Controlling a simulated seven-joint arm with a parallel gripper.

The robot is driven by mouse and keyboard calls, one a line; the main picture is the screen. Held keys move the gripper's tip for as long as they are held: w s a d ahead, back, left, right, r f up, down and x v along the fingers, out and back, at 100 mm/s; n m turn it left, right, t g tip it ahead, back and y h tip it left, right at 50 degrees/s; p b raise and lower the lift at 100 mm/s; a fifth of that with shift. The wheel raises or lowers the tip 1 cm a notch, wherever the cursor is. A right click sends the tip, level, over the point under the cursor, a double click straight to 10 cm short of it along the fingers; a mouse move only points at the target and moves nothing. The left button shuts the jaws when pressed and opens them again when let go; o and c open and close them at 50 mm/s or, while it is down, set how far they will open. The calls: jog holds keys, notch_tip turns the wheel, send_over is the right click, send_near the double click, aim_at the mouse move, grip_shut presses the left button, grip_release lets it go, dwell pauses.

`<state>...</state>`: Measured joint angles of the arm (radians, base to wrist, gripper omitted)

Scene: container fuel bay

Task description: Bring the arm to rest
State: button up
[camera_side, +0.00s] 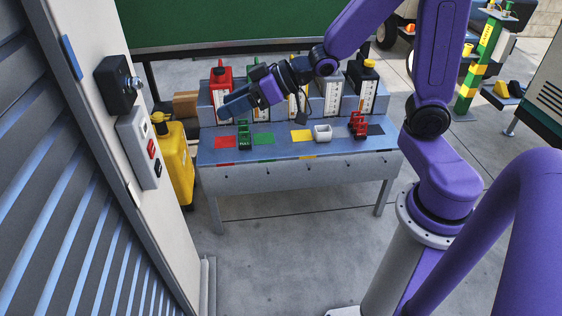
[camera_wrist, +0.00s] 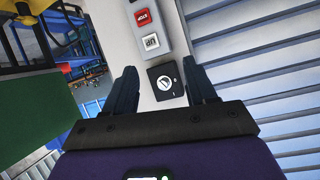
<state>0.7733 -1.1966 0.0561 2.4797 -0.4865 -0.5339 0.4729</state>
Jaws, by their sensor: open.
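My purple arm reaches over the blue-topped bench (camera_side: 270,160). My gripper (camera_side: 224,110) is at the bench's left end, above its top, pointing left toward the grey post (camera_side: 85,60). In the wrist view the two dark fingers (camera_wrist: 161,75) are spread apart with nothing between them. Beyond them is a black box with a round dial (camera_wrist: 166,80), which also shows on the post in the side view (camera_side: 117,84). A clear gap lies between my gripper and the post in the side view.
A button panel (camera_side: 139,147) sits below the black box. Fuel cans, including a red one (camera_side: 221,76), stand on the bench's rear shelf beneath my arm. Green (camera_side: 244,135), white (camera_side: 322,133) and red (camera_side: 358,125) pieces are on the bench. A yellow container (camera_side: 175,165) stands left.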

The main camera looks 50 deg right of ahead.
jog(key=s+d+f+n+g+h, duration=0.1)
jog(key=s+d+n+g+h, duration=0.1)
jog(key=s, duration=0.7)
jog(key=s+d+f+n+g+h, duration=0.1)
jog(key=s+n+g+h, duration=0.1)
jog(key=s, duration=0.6)
jog(key=s+d+f+n+g+h, duration=0.2)
jog(key=s+g, duration=0.3)
jog(key=s, duration=0.4)
jog(key=shift+s+d+n+h, duration=0.3)
jog(key=shift+s+h, duration=0.05)
jog(key=shift+h, duration=0.45)
jog(key=shift+f, duration=0.1)
